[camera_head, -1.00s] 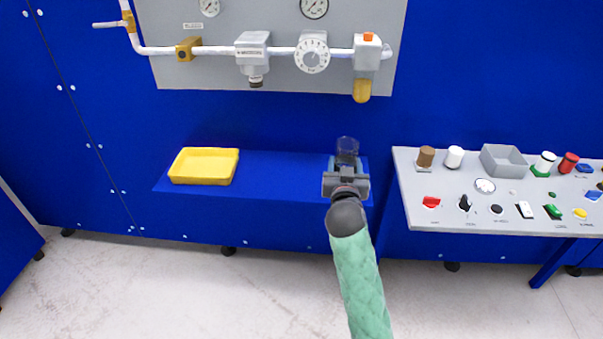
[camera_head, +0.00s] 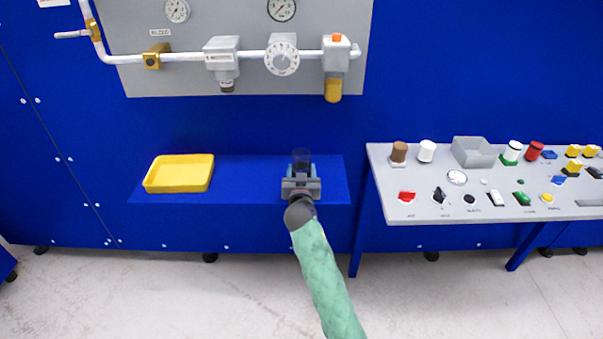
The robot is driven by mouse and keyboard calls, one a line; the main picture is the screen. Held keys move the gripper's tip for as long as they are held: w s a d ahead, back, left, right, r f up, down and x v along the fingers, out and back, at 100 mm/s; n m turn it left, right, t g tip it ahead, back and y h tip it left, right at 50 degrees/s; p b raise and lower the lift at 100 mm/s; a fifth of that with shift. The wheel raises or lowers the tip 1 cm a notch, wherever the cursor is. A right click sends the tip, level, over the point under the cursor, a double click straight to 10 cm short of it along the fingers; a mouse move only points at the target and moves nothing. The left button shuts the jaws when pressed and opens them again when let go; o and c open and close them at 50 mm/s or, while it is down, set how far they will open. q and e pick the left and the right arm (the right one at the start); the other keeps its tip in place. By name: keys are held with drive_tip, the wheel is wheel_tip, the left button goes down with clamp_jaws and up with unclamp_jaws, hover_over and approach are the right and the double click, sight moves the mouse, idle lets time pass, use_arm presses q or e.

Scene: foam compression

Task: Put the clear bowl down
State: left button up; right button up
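The clear bowl (camera_head: 301,157) is a small, dark-looking see-through vessel in the middle of the head view. It is upright over the right part of the blue shelf (camera_head: 245,175). My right gripper (camera_head: 301,176) is on the near side of it, with its fingers on either side of the bowl's lower part, and seems shut on it. The gripper hides the bowl's base, so I cannot tell whether the base touches the shelf. My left gripper is not in view.
A yellow tray (camera_head: 180,173) sits on the left of the shelf, with bare shelf between it and the bowl. A grey control panel (camera_head: 425,205) with several knobs and a grey box (camera_head: 473,152) stands to the right. Pipes and gauges (camera_head: 282,57) are on the wall above.

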drive_tip(key=shift+f, duration=0.25)
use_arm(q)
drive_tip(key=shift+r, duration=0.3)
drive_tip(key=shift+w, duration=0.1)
use_arm(e)
drive_tip(key=shift+f, duration=0.1)
drive_tip(key=shift+f, duration=0.1)
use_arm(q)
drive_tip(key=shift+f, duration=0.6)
use_arm(e)
drive_tip(key=o, duration=1.3)
drive_tip(key=shift+c, duration=0.2)
